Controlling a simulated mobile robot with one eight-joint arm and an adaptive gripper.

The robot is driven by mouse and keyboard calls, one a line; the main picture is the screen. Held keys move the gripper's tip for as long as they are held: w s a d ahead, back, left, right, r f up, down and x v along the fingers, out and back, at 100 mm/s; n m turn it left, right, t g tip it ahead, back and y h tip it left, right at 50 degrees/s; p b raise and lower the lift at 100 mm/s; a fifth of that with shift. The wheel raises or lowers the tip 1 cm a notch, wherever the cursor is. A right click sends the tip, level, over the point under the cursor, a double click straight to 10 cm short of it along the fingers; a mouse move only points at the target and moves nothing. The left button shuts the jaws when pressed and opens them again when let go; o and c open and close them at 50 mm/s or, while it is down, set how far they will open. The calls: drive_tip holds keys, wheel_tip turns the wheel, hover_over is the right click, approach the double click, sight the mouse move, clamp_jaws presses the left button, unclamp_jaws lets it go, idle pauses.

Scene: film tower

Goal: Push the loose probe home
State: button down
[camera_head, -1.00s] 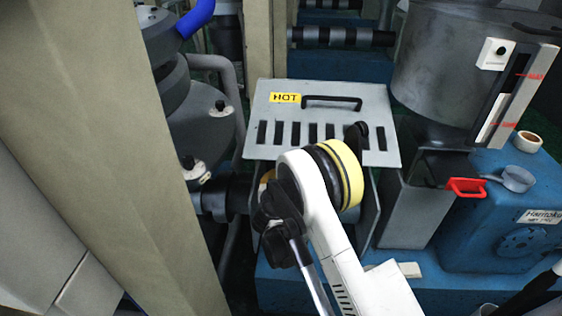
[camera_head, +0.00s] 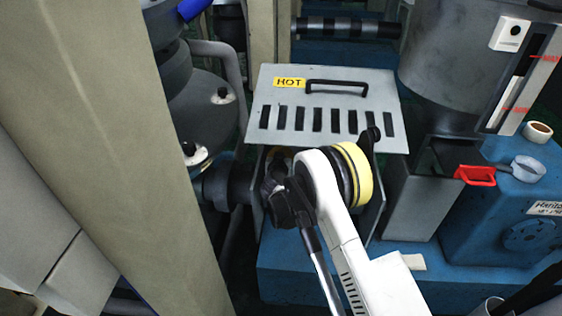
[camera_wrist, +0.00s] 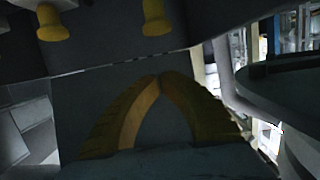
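In the head view, two small black-topped fittings sit on the dark round vessel (camera_head: 200,105) at left. The upper fitting (camera_head: 222,94) has a small pale base; the lower fitting (camera_head: 190,151) has a wider white base. Either may be the probe; I cannot tell which is loose. My white arm hides my gripper in the head view. In the wrist view, the yellow fingers of my gripper (camera_wrist: 160,77) meet at their tips, with nothing seen between them. Neither fitting can be made out for certain in the wrist view.
A grey slotted cover (camera_head: 330,90) marked HOT stands behind my arm. A beige post (camera_head: 110,130) rises at left, close to the vessel. A blue base (camera_head: 275,278) lies below. A red-handled scoop (camera_head: 476,176) and a tape roll (camera_head: 538,131) are at right.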

wheel_tip(320, 180, down, 4)
drive_tip(key=shift+w+r+b, duration=0.1)
drive_tip(key=shift+w+b, duration=0.05)
drive_tip(key=shift+b, duration=0.75)
drive_tip(key=shift+f, duration=0.2)
drive_tip(key=shift+f, duration=1.55)
